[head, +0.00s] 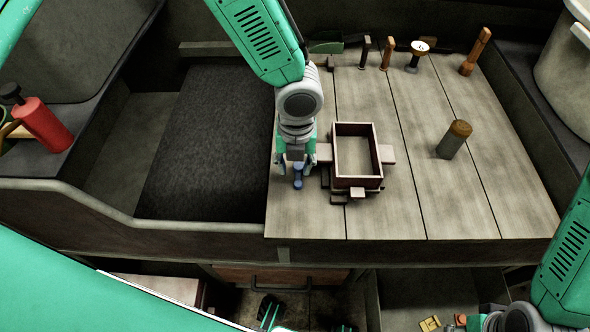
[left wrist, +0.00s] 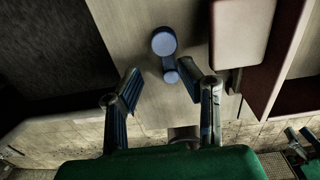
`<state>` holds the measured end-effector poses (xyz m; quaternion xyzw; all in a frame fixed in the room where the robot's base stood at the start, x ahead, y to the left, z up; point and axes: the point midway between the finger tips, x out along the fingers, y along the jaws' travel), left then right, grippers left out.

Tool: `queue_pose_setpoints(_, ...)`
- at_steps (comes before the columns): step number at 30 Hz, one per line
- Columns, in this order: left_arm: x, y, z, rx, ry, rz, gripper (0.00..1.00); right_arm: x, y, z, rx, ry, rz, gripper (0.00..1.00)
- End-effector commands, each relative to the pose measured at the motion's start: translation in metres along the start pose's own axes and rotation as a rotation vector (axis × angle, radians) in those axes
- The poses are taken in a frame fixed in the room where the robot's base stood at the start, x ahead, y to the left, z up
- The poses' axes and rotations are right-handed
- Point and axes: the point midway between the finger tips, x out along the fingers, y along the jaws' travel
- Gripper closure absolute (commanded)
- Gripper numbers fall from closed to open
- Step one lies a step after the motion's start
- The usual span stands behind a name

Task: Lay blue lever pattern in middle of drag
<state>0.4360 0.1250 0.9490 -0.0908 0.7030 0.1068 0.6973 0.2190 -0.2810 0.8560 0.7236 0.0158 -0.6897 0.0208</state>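The blue lever pattern (left wrist: 168,55) lies on the wooden bench top, round wide end away from my left gripper. It also shows in the head view (head: 298,181), partly hidden by the gripper. My left gripper (head: 296,172) points down, just left of the drag. In the left wrist view its fingers (left wrist: 168,84) are spread, with the pattern's narrow end between their tips; I see no contact. The drag (head: 380,180) is an open, dark red rectangular frame with light lugs. My right gripper (head: 480,322) is at the bottom right edge of the head view, mostly cut off.
Several hand tools (head: 387,53) stand along the bench's back edge. A dark sand bed (head: 205,150) lies left, and a red bottle (head: 43,122) farther left. The front right boards are clear.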

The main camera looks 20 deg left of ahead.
Motion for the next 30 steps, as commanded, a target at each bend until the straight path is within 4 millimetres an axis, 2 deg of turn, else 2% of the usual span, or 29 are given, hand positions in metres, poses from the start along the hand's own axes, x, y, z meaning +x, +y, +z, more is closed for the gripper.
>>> queue_pose_setpoints(1, -0.013, -0.001, 0.001, -0.002, -0.003, -0.005, 0.67, 0.000, 0.000, 0.000, 0.000, 0.000, 0.000, 0.66)
queue_pose_setpoints(6, -0.051, 0.000, 0.001, -0.001, -0.003, -0.004, 0.67, 0.000, 0.000, 0.000, 0.000, 0.000, 0.000, 0.66)
queue_pose_setpoints(12, -0.082, -0.001, 0.001, -0.001, -0.001, -0.003, 0.67, 0.000, 0.000, 0.000, 0.000, 0.000, 0.000, 0.66)
queue_pose_setpoints(18, -0.092, 0.000, 0.000, 0.001, 0.000, -0.002, 0.67, 0.000, 0.000, 0.000, 0.000, 0.000, 0.000, 0.66)
queue_pose_setpoints(30, -0.092, 0.000, 0.000, 0.001, 0.000, -0.001, 0.67, 0.000, 0.000, 0.000, 0.000, 0.000, 0.000, 0.66)
